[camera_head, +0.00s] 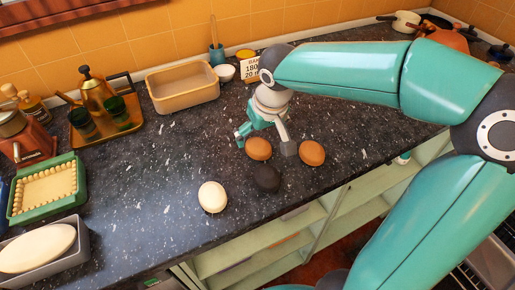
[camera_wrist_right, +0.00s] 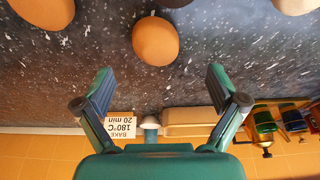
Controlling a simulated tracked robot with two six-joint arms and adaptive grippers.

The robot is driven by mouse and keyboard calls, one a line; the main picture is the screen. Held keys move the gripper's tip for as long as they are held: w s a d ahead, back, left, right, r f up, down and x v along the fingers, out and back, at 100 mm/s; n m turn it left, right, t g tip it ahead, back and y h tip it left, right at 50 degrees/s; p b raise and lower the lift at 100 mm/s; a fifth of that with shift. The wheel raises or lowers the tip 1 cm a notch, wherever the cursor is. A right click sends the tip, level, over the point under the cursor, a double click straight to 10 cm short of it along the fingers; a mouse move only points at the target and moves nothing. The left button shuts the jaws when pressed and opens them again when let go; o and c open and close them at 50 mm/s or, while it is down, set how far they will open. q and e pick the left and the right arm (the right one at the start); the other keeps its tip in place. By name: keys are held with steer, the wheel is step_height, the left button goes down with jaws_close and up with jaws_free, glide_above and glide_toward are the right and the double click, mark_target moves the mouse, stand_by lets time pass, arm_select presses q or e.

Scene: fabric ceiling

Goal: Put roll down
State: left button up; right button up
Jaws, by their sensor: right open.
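My right gripper (camera_head: 264,141) is open and empty, low over the dark speckled counter. In the right wrist view its two fingers (camera_wrist_right: 160,84) are spread wide with nothing between them. An orange-brown roll (camera_head: 258,148) lies on the counter by the fingers; in the wrist view it (camera_wrist_right: 155,41) sits just beyond the fingertips, apart from them. A second brown roll (camera_head: 311,153) lies to its right, also in the wrist view's top left corner (camera_wrist_right: 45,10). A dark roll (camera_head: 267,178) and a pale roll (camera_head: 212,196) lie nearer the front edge. My left gripper is out of view.
A beige baking dish (camera_head: 182,88) stands at the back, with a "BAKE 180°C 20 min" card (camera_head: 250,68) to its right. A brass tray (camera_head: 107,125), a green crimped dish (camera_head: 45,189) and a grey tin with a loaf (camera_head: 84,243) stand left. The counter's middle left is clear.

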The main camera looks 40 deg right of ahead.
mark_target(259, 143)
steer(key=shift+d+x, duration=0.15)
steer(key=shift+x, duration=1.45)
steer(key=shift+d+x, duration=0.1)
steer(key=shift+x, duration=1.55)
steer(key=shift+r, duration=0.1)
steer(key=c, duration=1.4)
steer(key=shift+o, duration=0.2)
